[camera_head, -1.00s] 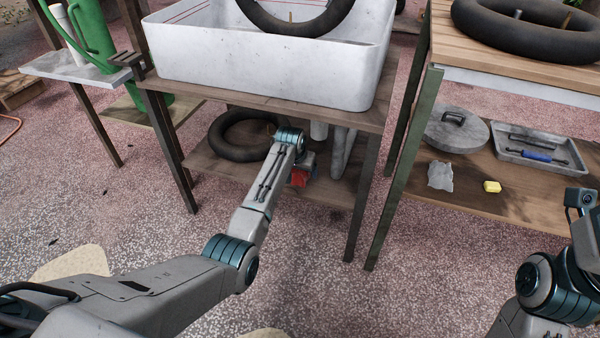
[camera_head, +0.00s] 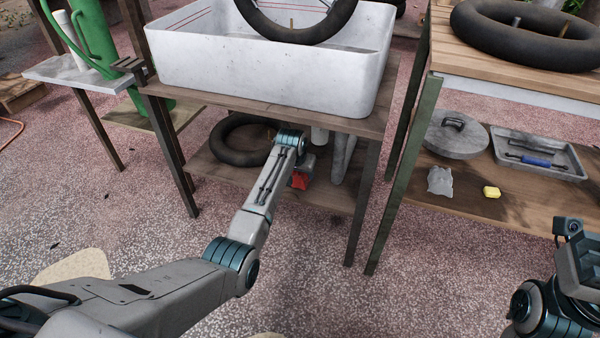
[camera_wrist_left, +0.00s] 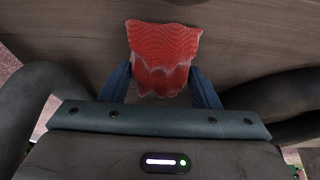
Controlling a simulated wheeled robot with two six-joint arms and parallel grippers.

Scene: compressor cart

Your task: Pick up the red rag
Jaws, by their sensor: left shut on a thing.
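The red rag (camera_wrist_left: 160,50) shows large in the left wrist view, between the two blue fingers of my left gripper (camera_wrist_left: 162,85). The gripper is shut on the rag, low over the wooden lower shelf. In the head view a small red patch of the rag (camera_head: 299,181) shows beside my left wrist, under the table with the white tub. The left gripper's fingers are mostly hidden there by the wrist. My right arm shows at the lower right edge of the head view, but its fingertips cannot be made out.
A black tube (camera_head: 240,141) lies on the lower shelf left of my wrist, and grey cylinders (camera_head: 343,158) stand to its right. Table legs (camera_head: 362,215) flank the shelf opening. The white tub (camera_head: 260,72) is above. A second table (camera_head: 410,170) stands at the right.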

